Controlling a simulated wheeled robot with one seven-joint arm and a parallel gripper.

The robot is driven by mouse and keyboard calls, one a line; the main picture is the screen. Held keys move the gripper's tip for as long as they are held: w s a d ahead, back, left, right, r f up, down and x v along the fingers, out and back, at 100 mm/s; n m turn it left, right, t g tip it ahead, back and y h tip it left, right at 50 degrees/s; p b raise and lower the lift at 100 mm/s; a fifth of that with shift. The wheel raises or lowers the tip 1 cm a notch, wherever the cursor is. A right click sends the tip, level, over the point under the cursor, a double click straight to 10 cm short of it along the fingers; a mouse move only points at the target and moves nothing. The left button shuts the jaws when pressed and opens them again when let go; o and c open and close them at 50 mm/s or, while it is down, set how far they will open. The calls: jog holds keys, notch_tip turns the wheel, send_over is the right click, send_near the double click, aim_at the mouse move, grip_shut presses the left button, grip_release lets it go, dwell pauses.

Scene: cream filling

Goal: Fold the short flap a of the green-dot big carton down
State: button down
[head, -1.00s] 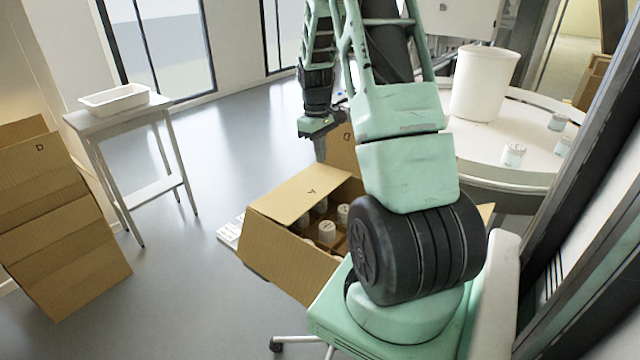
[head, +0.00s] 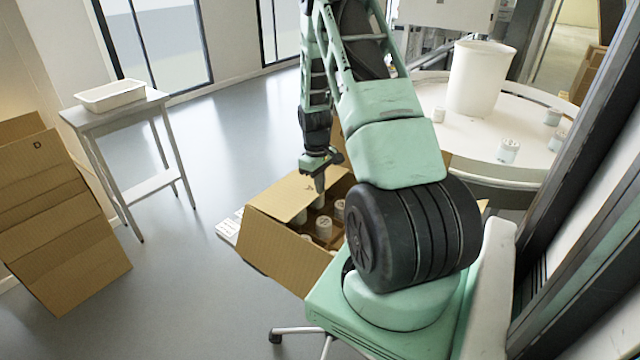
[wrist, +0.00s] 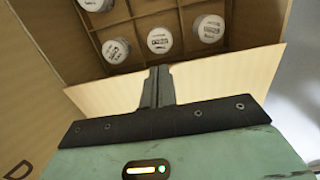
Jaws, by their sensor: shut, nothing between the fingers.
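The big carton (head: 273,249) stands open in front of my base in the head view, with several white-lidded jars (head: 323,226) in its divided inside. No green dot shows on it. One flap (head: 284,196) leans over part of the opening on its left side. My gripper (head: 320,186) is shut and empty, pointing down at the inner edge of that flap. In the wrist view, the shut fingers (wrist: 158,84) lie over a cardboard flap (wrist: 205,85), and jars (wrist: 160,40) sit in the compartments beyond. I cannot tell whether the fingers touch the flap. My arm hides the carton's right part.
Other cartons (head: 60,215) stand at the left. A side table (head: 120,112) holds a white tray (head: 110,96). A round white table (head: 470,145) with a white bucket (head: 480,78) and jars is at the right. Open floor lies left of the carton.

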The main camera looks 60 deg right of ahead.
jog(key=shift+s+f+b, duration=0.2)
jog(key=shift+f+b, duration=0.45)
jog(key=shift+f, duration=0.25)
jog(key=shift+s+a, duration=0.1)
jog(key=shift+r+p, duration=1.2)
jog(key=shift+r, duration=0.1)
notch_tip(320, 180, up, 13)
